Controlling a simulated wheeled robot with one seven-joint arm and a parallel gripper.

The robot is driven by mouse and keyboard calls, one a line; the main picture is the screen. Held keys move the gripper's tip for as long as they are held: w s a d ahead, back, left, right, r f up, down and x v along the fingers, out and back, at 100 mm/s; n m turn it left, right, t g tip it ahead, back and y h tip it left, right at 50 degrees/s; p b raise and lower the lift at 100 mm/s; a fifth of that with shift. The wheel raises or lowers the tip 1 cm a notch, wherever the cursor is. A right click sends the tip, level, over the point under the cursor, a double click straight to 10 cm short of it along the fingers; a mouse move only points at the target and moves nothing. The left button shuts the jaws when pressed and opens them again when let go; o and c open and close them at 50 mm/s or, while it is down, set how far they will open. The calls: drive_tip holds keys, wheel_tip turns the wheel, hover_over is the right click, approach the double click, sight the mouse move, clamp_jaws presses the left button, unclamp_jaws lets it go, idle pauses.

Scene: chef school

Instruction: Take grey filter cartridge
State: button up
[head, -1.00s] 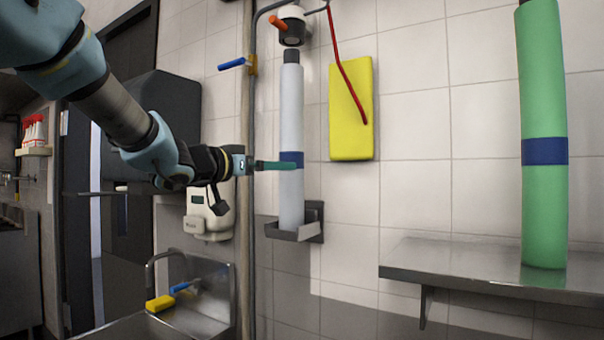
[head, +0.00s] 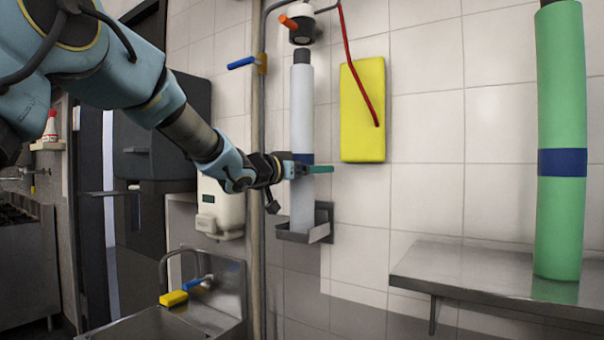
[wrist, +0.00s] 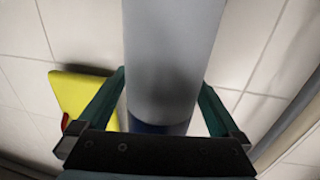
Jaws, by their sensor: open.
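The grey filter cartridge (head: 302,105) stands upright in a small metal wall bracket (head: 312,233), below a filter head with an orange lever (head: 297,24). It has a dark cap and a blue band. My gripper (head: 316,169) is at the height of the band, its teal fingers reaching past the cartridge's right edge in the head view. In the wrist view the cartridge (wrist: 172,50) stands between the two open fingers (wrist: 162,85), with a visible gap on the right. Contact on the left cannot be told. My gripper hides part of the band in the head view.
A yellow board (head: 362,112) with a red hose in front hangs just right of the cartridge. A vertical pipe (head: 257,120) runs left of it. A green cartridge (head: 561,120) stands on a metal shelf (head: 450,270) at right. A sink is below left.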

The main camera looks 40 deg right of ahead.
clamp_jaws()
idle(0.8)
drive_tip(key=shift+r, duration=0.1)
